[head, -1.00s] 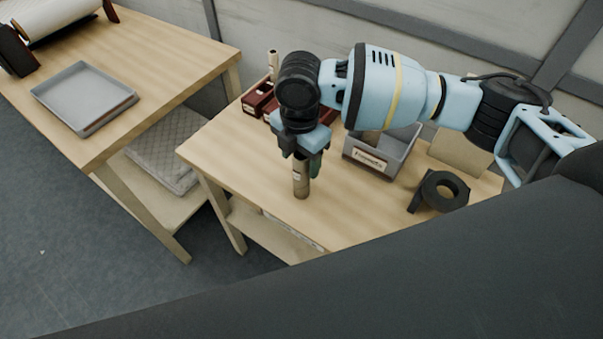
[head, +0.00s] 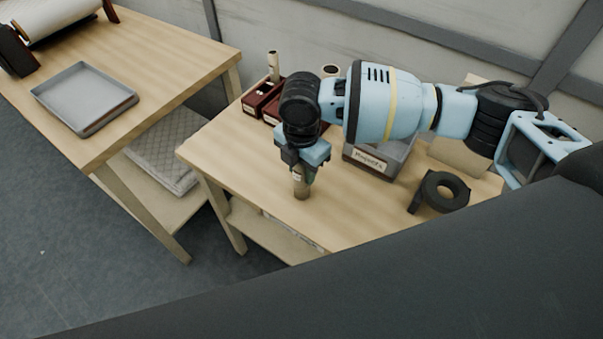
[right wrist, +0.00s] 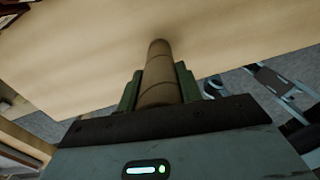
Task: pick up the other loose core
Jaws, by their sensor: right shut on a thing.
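A brown cardboard core (head: 301,190) stands upright near the front edge of the smaller wooden table. My right gripper (head: 302,170) points down over it and hides its upper part. In the right wrist view the core (right wrist: 158,72) lies between the green fingers of the right gripper (right wrist: 158,88), which are shut on it. The core's far end appears to be at the table top. My left gripper is not in view.
Dark red boxes (head: 252,102) stand at the back, with a pale tube (head: 273,66) upright there. A grey labelled bin (head: 372,163) and a black tape roll (head: 444,192) are to the right. A grey tray (head: 84,95) lies on the left table.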

